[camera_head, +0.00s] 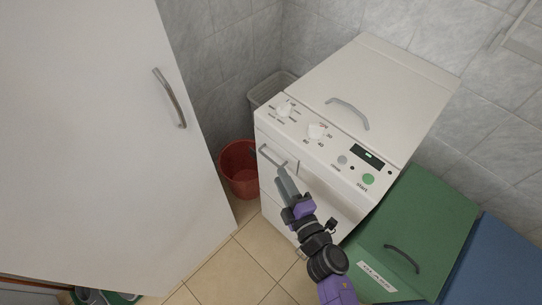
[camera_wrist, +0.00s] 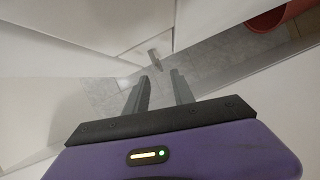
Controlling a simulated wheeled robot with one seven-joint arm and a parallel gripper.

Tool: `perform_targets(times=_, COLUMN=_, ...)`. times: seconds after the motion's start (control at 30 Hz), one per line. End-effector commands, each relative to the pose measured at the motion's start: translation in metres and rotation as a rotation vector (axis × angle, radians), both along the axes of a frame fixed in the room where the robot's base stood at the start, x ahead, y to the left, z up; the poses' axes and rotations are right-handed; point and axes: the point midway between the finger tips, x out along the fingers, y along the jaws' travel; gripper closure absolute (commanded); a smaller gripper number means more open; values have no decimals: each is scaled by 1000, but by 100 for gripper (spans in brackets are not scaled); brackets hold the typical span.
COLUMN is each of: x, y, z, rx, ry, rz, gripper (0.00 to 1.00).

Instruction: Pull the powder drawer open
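The powder drawer (camera_head: 283,163) is at the upper left of the white washing machine's front, with a grey bar handle across it. In the head view it looks flush with the front. My gripper (camera_head: 282,172) is in front of the machine, its fingertips close to the drawer's handle. In the wrist view my gripper (camera_wrist: 160,76) has its two grey fingers apart with nothing between them. A small grey bar (camera_wrist: 155,58), which looks like the handle, shows just beyond the fingertips. I cannot tell from the head view whether the fingers touch it.
A tall white cabinet door (camera_head: 100,130) stands at left. A red bucket (camera_head: 238,168) is on the floor between it and the washing machine (camera_head: 385,85). A green lidded bin (camera_head: 425,225) and a blue one (camera_head: 500,265) stand at right. The tiled floor (camera_head: 225,275) in front is clear.

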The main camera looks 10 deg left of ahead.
Motion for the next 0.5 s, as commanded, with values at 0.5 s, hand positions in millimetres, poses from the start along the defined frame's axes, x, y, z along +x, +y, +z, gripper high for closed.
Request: perform_targets(times=0.5, x=59, y=35, z=-5, rx=-22, ry=-14, rz=13, gripper=70)
